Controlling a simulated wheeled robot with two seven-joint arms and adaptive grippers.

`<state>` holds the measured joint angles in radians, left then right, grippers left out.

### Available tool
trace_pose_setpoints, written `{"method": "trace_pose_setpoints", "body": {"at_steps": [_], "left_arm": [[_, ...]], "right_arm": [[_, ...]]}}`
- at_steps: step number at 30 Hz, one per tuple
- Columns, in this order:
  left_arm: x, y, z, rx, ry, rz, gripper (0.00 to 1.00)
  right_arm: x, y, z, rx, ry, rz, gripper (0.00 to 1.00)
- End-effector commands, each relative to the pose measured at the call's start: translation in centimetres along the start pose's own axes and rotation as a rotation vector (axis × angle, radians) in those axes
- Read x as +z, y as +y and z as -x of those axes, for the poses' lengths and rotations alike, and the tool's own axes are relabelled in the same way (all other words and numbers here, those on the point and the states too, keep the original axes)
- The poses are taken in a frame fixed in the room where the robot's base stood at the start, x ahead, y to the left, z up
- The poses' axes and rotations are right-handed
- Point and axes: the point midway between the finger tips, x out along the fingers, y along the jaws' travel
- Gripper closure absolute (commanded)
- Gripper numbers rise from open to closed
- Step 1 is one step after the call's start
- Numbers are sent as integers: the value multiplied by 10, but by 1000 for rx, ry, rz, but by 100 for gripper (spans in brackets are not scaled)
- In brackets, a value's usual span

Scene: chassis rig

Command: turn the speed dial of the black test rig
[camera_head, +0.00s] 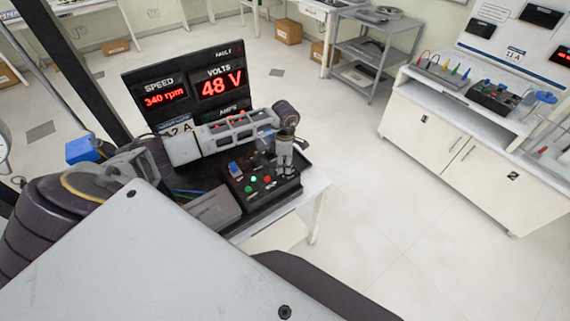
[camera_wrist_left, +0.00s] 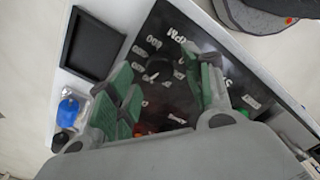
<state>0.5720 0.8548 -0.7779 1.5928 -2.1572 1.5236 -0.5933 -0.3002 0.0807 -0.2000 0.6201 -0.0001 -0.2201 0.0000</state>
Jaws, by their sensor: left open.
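The black test rig (camera_head: 262,192) sits on a white table, with a lit green button, red buttons and a blue part on its top. The display board (camera_head: 190,85) behind it reads 340 rpm and 48 V. My left gripper (camera_head: 284,170) points down over the rig's right end. In the left wrist view, its green-padded fingers (camera_wrist_left: 166,95) are apart, with the rig's panel between and beyond them. The speed dial (camera_wrist_left: 155,70), dark with a pale mark, shows near "RPM" lettering, just beyond the fingertips. Contact cannot be told. In the head view the arm and gripper hide the dial.
A black square tray (camera_wrist_left: 93,44) and a blue object (camera_wrist_left: 68,112) lie beside the rig in the wrist view. A white cabinet (camera_head: 450,140) with other equipment stands at right. A grey shelf cart (camera_head: 372,55) stands behind. The floor between is clear.

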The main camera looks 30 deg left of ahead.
Motion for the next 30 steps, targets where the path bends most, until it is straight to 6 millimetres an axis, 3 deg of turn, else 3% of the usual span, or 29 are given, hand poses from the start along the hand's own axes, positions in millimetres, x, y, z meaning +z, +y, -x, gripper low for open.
{"method": "trace_pose_setpoints", "body": {"at_steps": [7,18,27,30], "left_arm": [[0,0,-18,-1,0,0,49],[0,0,-21,0,0,0,49],[0,0,-21,0,0,0,88],[0,0,-21,1,0,0,96]], "right_arm": [[0,0,4,0,0,0,60],[0,0,4,0,0,0,60],[-1,-1,4,-1,0,0,60],[-1,-1,4,-1,0,-1,60]]}}
